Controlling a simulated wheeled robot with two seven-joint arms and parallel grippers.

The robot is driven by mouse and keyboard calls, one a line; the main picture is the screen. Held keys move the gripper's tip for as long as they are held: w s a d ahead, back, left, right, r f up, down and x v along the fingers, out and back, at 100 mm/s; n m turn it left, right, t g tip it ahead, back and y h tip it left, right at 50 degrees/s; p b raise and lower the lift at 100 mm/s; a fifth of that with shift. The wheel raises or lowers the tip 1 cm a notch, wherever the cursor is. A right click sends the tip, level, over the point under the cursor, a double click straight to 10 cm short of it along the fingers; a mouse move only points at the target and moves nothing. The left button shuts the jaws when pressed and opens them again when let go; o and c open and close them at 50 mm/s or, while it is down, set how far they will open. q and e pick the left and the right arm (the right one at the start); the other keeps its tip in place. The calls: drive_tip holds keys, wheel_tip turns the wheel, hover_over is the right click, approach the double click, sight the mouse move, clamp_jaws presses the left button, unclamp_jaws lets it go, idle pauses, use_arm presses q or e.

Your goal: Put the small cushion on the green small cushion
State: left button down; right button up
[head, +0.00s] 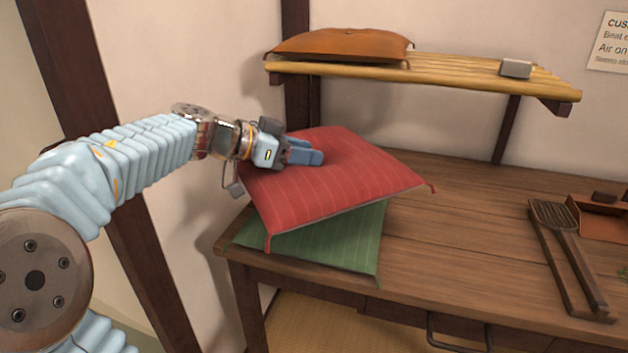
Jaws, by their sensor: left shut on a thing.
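A red striped cushion (345,187) with small corner tassels is in the middle of the head view, tilted. My left gripper (318,157) reaches in from the left and is shut on its upper left part. A green striped cushion (340,243) lies on the wooden table's left end, directly below the red one. The red cushion covers much of the green one. My right gripper is not in view.
A slatted shelf (462,76) on the wall above holds an orange-brown cushion (340,45) and a small grey block (515,68). A wooden beater (570,250) and an orange dustpan-like tray (602,222) lie at the table's right. The table's (450,255) middle is clear.

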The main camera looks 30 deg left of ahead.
use_arm(q)
drive_tip(key=w+f, duration=0.2)
drive_tip(key=f, duration=0.1)
drive_tip(key=w+f, duration=0.1)
drive_tip(key=shift+w+a+f, duration=0.3)
drive_tip(key=shift+a+f, duration=0.05)
drive_tip(key=shift+a, duration=0.05)
drive_tip(key=shift+w+a+f, duration=0.1)
drive_tip(key=shift+w+f, duration=0.1)
drive_tip(key=shift+f, duration=0.8)
drive_tip(key=shift+w+f, duration=0.15)
drive_tip(key=shift+f, duration=0.8)
drive_tip(key=shift+f, duration=0.1)
drive_tip(key=c, duration=0.6)
unclamp_jaws()
drive_tip(key=shift+c, duration=0.2)
drive_tip(key=v, duration=1.2)
